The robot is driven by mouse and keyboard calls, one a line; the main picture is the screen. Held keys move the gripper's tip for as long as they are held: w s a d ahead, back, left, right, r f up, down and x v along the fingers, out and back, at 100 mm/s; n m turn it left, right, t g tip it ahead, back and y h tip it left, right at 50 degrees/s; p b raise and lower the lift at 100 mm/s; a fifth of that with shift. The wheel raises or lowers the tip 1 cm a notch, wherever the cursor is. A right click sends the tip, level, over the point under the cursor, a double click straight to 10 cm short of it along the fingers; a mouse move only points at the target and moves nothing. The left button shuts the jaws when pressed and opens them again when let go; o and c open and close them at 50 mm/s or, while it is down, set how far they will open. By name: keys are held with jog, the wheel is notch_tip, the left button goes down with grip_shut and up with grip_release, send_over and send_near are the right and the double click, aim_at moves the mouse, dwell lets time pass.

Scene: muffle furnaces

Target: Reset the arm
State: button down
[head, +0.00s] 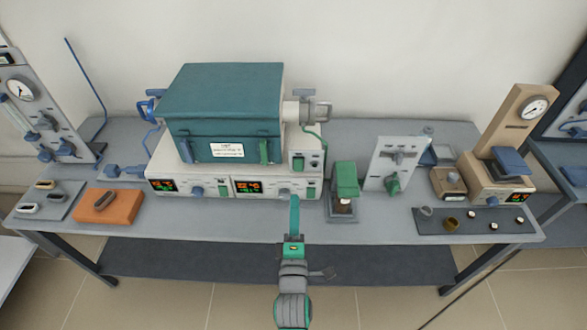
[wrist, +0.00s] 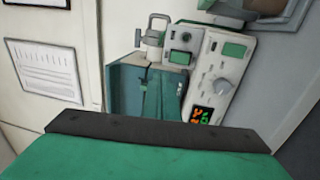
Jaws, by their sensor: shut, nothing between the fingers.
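My arm reaches up from the bottom middle of the head view. My gripper (head: 294,208) points away from me at the table's front edge, in front of the furnace's control base (head: 210,189). Its fingers look shut together, with nothing held. The teal muffle furnace (head: 222,92) stands behind it with its front door closed. In the wrist view, a green part with a dark edge fills the bottom. Beyond it the furnace (wrist: 135,90) and its control panel (wrist: 215,75) appear tilted. I cannot tell the exact gap between gripper and panel.
An orange block (head: 107,207) and a grey tray (head: 40,212) with small boats lie at left. A green-topped device (head: 346,180), an upright grey panel (head: 394,165), a gauge stand (head: 515,115) and a dark mat (head: 470,225) are at right. Free floor lies in front.

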jog(key=s+f+m+g, duration=0.1)
jog(key=s+f+m, duration=0.3)
jog(key=s, duration=0.5)
jog(key=s+f+m+g, duration=0.1)
jog(key=s+f+m, duration=0.4)
jog(key=s, duration=0.5)
jog(key=s+m+g, duration=0.2)
jog(key=s+m, duration=0.7)
jog(key=s, duration=0.7)
jog(key=shift+s+d+r, duration=0.2)
jog(key=shift+r, duration=0.15)
